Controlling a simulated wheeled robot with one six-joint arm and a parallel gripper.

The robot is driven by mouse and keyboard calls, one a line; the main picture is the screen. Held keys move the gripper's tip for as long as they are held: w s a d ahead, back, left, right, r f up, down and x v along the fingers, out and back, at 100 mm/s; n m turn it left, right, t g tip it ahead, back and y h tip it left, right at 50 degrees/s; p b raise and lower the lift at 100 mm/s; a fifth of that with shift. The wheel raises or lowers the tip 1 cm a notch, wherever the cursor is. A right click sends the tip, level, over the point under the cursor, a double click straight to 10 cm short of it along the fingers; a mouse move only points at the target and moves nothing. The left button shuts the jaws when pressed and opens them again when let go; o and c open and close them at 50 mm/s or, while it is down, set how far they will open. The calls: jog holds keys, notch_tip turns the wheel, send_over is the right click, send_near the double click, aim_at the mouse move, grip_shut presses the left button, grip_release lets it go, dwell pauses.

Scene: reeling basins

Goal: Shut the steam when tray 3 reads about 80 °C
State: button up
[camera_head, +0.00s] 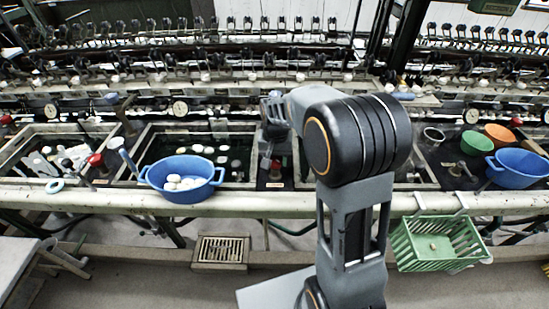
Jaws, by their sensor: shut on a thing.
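My gripper (274,150) points down at the divider right of the middle basin, small and partly dark in the head view. It is shut on what looks like a red valve handle (276,165). The fingertips are too small to show the grip clearly. Round white dial gauges stand behind the basins: one at the left (50,110), one behind the middle basin (180,108), one at the right (471,115). Their needles and numbers are too small to read. I cannot tell which basin is tray 3. My arm hides part of the row right of the gripper.
A blue bowl (160,180) with white cocoons sits on the front edge of the middle basin (140,150). Another red handle (95,160) is at left. A green basket (405,245) hangs at right. Blue (520,177), orange (500,133) and green (476,142) bowls are farther right.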

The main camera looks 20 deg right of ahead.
aim_at(275, 159)
dwell(0.3)
jog(key=o, duration=0.9)
notch_tip(275, 159, up, 14)
jog(key=shift+f+p, duration=0.1)
jog(key=shift+p, duration=0.25)
